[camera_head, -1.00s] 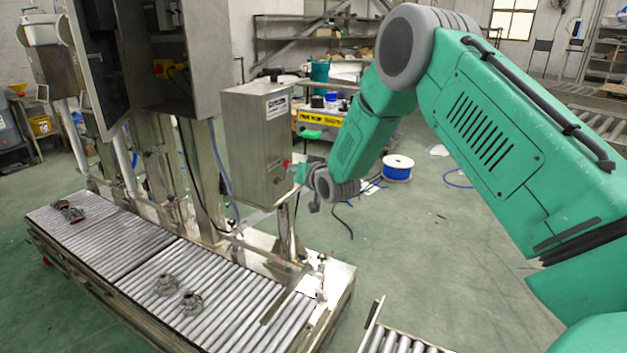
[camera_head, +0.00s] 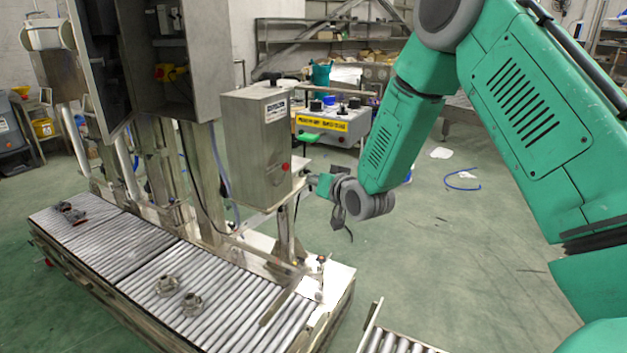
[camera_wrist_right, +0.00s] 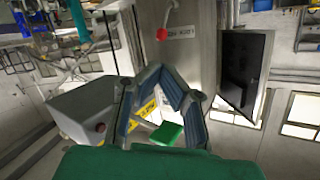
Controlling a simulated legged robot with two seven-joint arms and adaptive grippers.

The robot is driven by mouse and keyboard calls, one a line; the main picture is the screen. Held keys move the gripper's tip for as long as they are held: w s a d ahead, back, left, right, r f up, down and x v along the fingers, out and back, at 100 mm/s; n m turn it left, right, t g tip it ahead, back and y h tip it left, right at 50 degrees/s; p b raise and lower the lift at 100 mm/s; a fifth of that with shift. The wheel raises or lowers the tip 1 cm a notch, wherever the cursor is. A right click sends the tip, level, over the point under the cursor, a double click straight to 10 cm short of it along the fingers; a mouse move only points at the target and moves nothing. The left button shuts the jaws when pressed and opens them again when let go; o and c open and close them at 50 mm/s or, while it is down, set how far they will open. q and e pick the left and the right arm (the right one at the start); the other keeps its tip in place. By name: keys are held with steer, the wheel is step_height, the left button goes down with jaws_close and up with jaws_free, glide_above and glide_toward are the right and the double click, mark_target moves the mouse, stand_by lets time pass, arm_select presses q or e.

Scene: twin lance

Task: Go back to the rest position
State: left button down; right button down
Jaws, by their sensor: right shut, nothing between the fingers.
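My right gripper (camera_head: 338,212) hangs at the end of my green right arm, just right of the steel control box in the head view. It is small there and partly hidden by its own wrist. In the right wrist view, its dark fingers (camera_wrist_right: 166,76) come together at the tips with nothing held between them. My left gripper is in neither view.
Open green floor lies to the right.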

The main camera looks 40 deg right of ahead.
stand_by(0.4)
steer(key=s+a+f+n+g+y, duration=0.1)
steer(key=s+a+f+g, duration=0.1)
steer(key=s+a+f, duration=0.35)
steer(key=s+a+f+n+g, duration=0.1)
steer(key=s+a+f+g, duration=0.15)
steer(key=s+f, duration=0.5)
steer(key=s+a+f+n+g+y, duration=0.1)
steer(key=s+a+f+n+g, duration=0.2)
steer(key=f, duration=0.5)
steer(key=s+a+f+g, duration=0.2)
steer(key=s+f, duration=0.1)
steer(key=s, duration=0.5)
steer(key=s+a+f+n+g, duration=0.1)
steer(key=s+a+f+g, duration=0.1)
steer(key=s, duration=0.6)
steer(key=s+a+f+g, duration=0.2)
steer(key=s+f+g, duration=0.1)
steer(key=s, duration=0.6)
steer(key=shift+a+f+n, duration=0.3)
steer(key=shift+a+f, duration=0.05)
steer(key=shift+a, duration=0.05)
